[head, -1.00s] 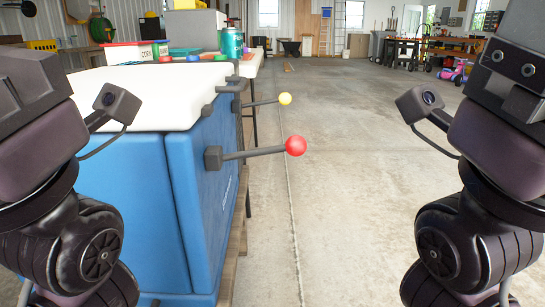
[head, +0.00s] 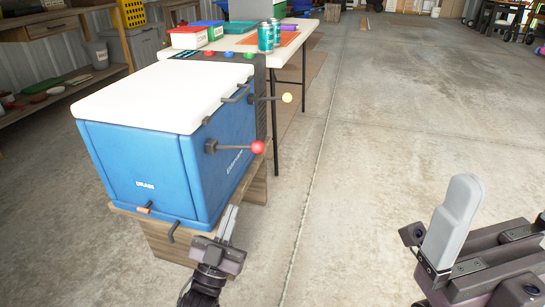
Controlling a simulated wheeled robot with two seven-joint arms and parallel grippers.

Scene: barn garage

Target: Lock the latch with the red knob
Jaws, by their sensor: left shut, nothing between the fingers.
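The latch with the red knob (head: 258,147) is on the right-facing side of a blue cooler (head: 140,175) with a white lid (head: 160,92). Its dark lever sticks out to the right, roughly level, from a dark pivot block. A second latch with a yellow knob (head: 287,97) is farther back on the same side and also sticks out. My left gripper (head: 230,222) is shut and empty, below and in front of the red knob, apart from it. My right gripper (head: 462,215) is at the lower right, away from the cooler; its finger opening is not clear.
The cooler stands on a wooden support (head: 165,240). Behind it is a table (head: 312,27) with cans (head: 265,38) and plastic boxes (head: 188,37). Wooden shelves (head: 75,85) line the left wall. The concrete floor (head: 400,130) to the right is clear.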

